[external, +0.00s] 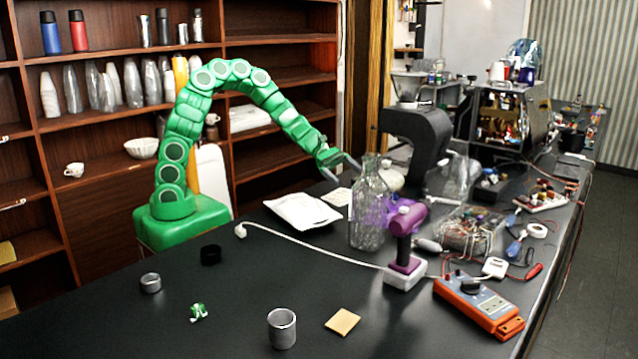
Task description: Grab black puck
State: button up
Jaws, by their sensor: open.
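The black puck (210,254) is a short, dark, round piece lying on the black table at the left, in front of my green base. My gripper (343,169) is at the end of my arched green arm, up and to the right of the puck. Its two grey fingers are spread and empty. It is well apart from the puck, close to the glass bottle (369,205).
A small metal ring (151,283), a green-white piece (198,312), a metal cup (281,328) and a tan square (342,322) lie in front. A white cable (310,248) crosses to a purple tool (404,225). Bare table surrounds the puck.

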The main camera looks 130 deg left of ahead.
aim_at(356, 178)
jog(key=s+a+f+n+y, duration=0.1)
jog(key=s+a+n, duration=0.1)
jog(key=a, duration=0.1)
jog(key=s+a+f+n+y, duration=0.1)
jog(key=s+a+f+n, duration=0.1)
jog(key=s+a, duration=0.1)
jog(key=s+a+f+n+y, duration=0.1)
jog(key=s+a, duration=0.1)
jog(key=a, duration=0.3)
jog(key=shift+s+f+n+y, duration=0.2)
jog(key=shift+f+n+y, duration=0.1)
jog(key=shift+n, duration=0.1)
jog(key=shift+x, duration=2.5)
jog(key=c, duration=1.3)
